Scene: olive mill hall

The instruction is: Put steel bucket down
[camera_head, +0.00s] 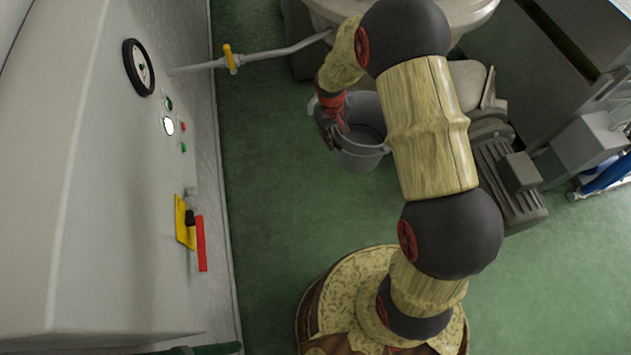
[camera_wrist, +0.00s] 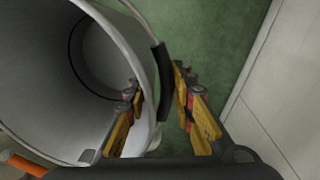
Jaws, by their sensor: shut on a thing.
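The grey steel bucket (camera_head: 360,155) hangs or stands over the green floor, left of my arm in the head view. It fills the left of the wrist view (camera_wrist: 98,60), and its open mouth shows an empty inside. My gripper (camera_head: 338,128) is at the bucket's left rim. In the wrist view my gripper (camera_wrist: 158,90) has one finger inside the bucket and the other outside, shut on its rim side, with the black handle grip (camera_wrist: 163,75) between them. I cannot tell whether the bucket's base touches the floor.
A pale cabinet (camera_head: 110,200) with gauge and red lever (camera_head: 201,243) stands left. A pipe with yellow valve (camera_head: 230,60) runs to a round vessel (camera_head: 470,12) above the bucket. A grey motor (camera_head: 510,185) is right. Green floor (camera_head: 270,200) is clear between cabinet and bucket.

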